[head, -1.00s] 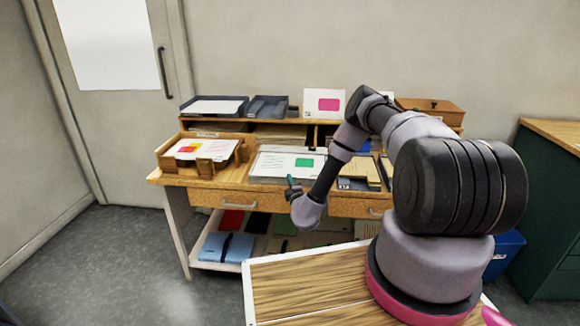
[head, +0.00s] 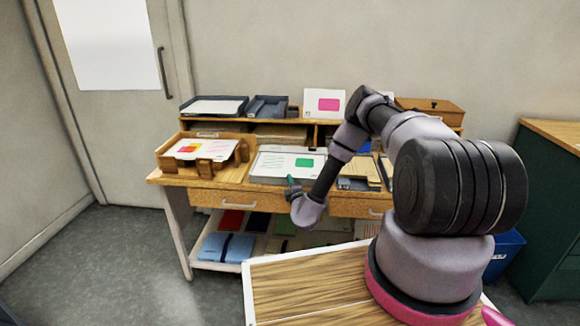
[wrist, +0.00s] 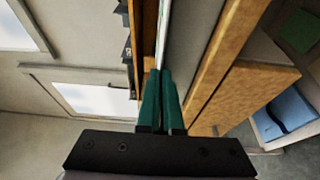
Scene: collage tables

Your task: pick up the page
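A white page (head: 275,163) with a green square and fine green lines lies on a flat grey support near the middle of the desk's front. My gripper (head: 291,181) is at the front edge of this page, its green fingertips small and partly merged with the edge. In the wrist view, the two green fingers of my gripper (wrist: 160,73) lie close together, pointing along a thin pale edge beside the wooden desk. Whether the page's edge is between the fingers cannot be made out.
A wooden tray (head: 205,170) with another printed page stands left of the page. Dark letter trays (head: 212,116) and a card with a pink block (head: 310,102) stand on the raised shelf. A blue folder (head: 226,246) lies on the low shelf. Open floor is at left.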

